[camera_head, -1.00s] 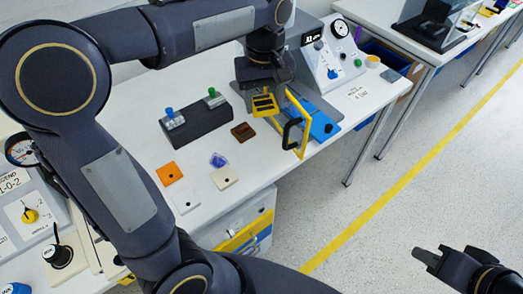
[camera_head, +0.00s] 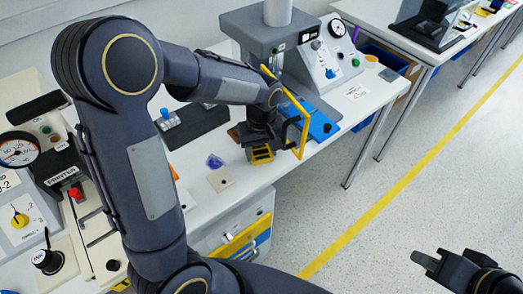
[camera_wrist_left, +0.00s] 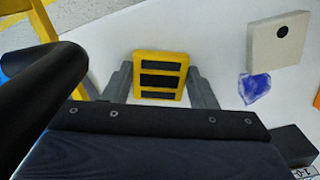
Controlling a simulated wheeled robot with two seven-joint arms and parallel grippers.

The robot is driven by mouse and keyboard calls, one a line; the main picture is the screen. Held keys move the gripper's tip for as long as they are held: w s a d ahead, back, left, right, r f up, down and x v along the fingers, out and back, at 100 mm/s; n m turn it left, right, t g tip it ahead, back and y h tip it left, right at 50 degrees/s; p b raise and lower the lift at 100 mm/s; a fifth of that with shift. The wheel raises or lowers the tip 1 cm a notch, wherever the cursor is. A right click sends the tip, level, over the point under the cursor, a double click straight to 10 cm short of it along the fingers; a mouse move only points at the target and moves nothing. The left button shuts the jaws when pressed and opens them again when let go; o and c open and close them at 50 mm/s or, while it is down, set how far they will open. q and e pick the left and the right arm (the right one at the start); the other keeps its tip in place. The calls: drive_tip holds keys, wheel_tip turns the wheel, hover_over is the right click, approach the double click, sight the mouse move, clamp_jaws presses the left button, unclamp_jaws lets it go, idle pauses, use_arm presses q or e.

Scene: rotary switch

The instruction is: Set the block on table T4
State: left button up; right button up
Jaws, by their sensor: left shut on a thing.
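A yellow block with black bars (camera_head: 262,155) is held by my left gripper (camera_head: 260,148) above the front part of the white table (camera_head: 250,188). In the left wrist view the block (camera_wrist_left: 160,77) sits between the two grey fingers (camera_wrist_left: 160,88), which close on its sides. Whether it touches the tabletop I cannot tell. I see no label reading T4. My right gripper (camera_head: 426,258) is at the lower right over the floor, away from the tables; its finger gap is unclear.
A yellow frame with a black handle (camera_head: 294,127) stands just right of my left gripper. A beige tile (camera_head: 221,180) and a blue translucent piece (camera_head: 215,161) lie to its left. A grey machine (camera_head: 255,30) stands behind. Another table (camera_head: 410,42) is at the upper right.

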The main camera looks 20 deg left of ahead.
use_arm(q)
drive_tip(key=shift+f, duration=0.2)
drive_tip(key=o, duration=0.5)
drive_tip(key=shift+f, duration=0.1)
drive_tip(key=o, duration=0.5)
